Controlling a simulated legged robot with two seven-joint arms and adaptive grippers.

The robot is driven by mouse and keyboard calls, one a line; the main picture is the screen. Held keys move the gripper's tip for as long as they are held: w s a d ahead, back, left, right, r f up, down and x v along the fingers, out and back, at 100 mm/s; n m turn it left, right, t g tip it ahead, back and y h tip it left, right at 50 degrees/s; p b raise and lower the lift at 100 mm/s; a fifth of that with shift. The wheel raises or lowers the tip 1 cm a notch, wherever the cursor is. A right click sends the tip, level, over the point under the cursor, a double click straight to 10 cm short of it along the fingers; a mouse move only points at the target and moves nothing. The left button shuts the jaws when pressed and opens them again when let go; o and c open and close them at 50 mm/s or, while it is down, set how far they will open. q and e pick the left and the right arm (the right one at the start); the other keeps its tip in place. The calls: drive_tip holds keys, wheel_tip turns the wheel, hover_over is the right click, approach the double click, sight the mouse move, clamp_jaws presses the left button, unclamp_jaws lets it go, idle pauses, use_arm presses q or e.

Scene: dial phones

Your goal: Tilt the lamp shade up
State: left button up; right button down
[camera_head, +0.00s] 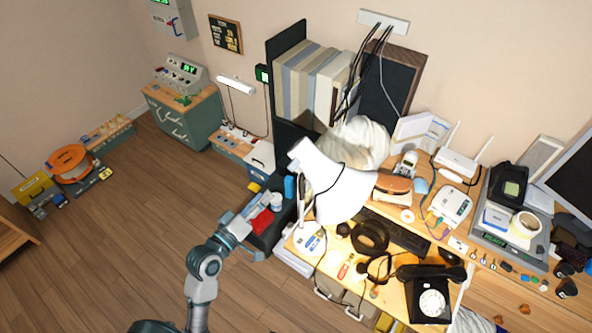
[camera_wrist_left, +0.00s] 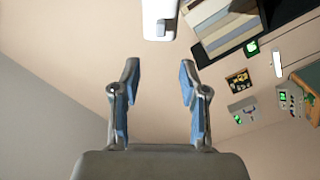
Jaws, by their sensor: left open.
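The white desk lamp's shade (camera_head: 345,190) hangs over the left part of the desk, its wide mouth facing down to the right and its narrow end at the upper left. My left gripper (camera_head: 250,210) is to the left of the shade, apart from it, and its fingers are hard to make out there. In the left wrist view my left gripper (camera_wrist_left: 159,80) is open with nothing between its fingers. A white part (camera_wrist_left: 158,14), likely of the lamp, shows beyond the fingertips at the top edge. My right gripper is not in view.
The wooden desk (camera_head: 391,297) carries a black dial phone (camera_head: 432,300), headphones (camera_head: 369,237) and a keyboard (camera_head: 398,231). A dark drawer unit with a red item (camera_head: 262,221) stands beside my left gripper. Open floor (camera_head: 110,260) lies to the left.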

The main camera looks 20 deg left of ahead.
sight(289, 169)
use_arm(q)
drive_tip(key=x, duration=1.4)
drive_tip(key=shift+w+d+f, duration=0.1)
drive_tip(key=shift+w, duration=0.2)
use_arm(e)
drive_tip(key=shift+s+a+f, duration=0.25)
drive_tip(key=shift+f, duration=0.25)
use_arm(q)
drive_tip(key=shift+a, duration=0.25)
drive_tip(key=shift+c, duration=1.2)
drive_tip(key=c, duration=0.4)
clamp_jaws()
drive_tip(key=shift+d, duration=0.15)
